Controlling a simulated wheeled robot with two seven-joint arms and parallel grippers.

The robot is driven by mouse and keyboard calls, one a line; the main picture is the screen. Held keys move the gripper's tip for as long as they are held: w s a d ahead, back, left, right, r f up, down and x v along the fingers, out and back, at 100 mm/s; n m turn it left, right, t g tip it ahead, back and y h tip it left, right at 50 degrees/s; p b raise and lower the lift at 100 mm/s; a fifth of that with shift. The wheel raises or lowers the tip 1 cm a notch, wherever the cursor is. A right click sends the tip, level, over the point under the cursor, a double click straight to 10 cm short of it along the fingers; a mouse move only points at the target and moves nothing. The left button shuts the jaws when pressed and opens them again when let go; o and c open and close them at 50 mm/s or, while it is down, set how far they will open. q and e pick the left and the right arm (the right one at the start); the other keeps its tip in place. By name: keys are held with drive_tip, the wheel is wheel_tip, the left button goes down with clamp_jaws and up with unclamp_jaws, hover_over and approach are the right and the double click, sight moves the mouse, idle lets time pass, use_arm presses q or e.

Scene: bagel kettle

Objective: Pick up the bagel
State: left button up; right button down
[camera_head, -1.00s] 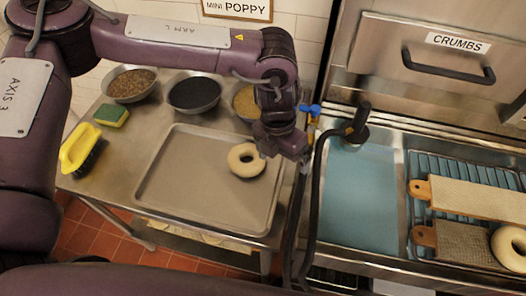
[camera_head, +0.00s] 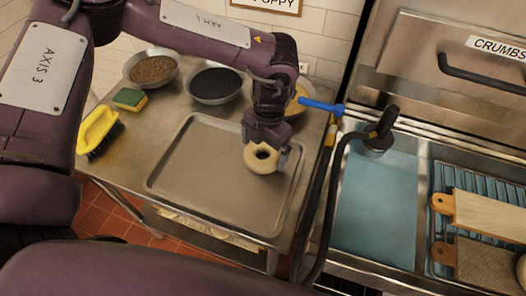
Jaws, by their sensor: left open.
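A pale ring-shaped bagel (camera_head: 261,168) lies toward the right side of a grey metal tray (camera_head: 207,191) on the steel table. My left gripper (camera_head: 266,148) is open and points down right at the bagel, its fingers at the bagel's back and right edge. Whether the fingers touch the bagel cannot be told, and part of the bagel's far side is hidden by the gripper. My right gripper is not in view.
Bowls of brown seeds (camera_head: 152,69) and black seeds (camera_head: 216,84) stand behind the tray, with a yellow one (camera_head: 297,98) partly hidden. A sponge (camera_head: 130,98) and yellow brush (camera_head: 97,129) lie left. A black hose (camera_head: 327,208) runs beside the table; wooden boards (camera_head: 487,216) lie right.

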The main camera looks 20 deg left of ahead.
use_arm(q)
drive_tip(key=shift+f, duration=0.55)
drive_tip(key=c, duration=0.7)
drive_tip(key=shift+r, duration=0.5)
drive_tip(key=shift+r+b, duration=0.85)
drive_tip(key=shift+r, duration=8.7)
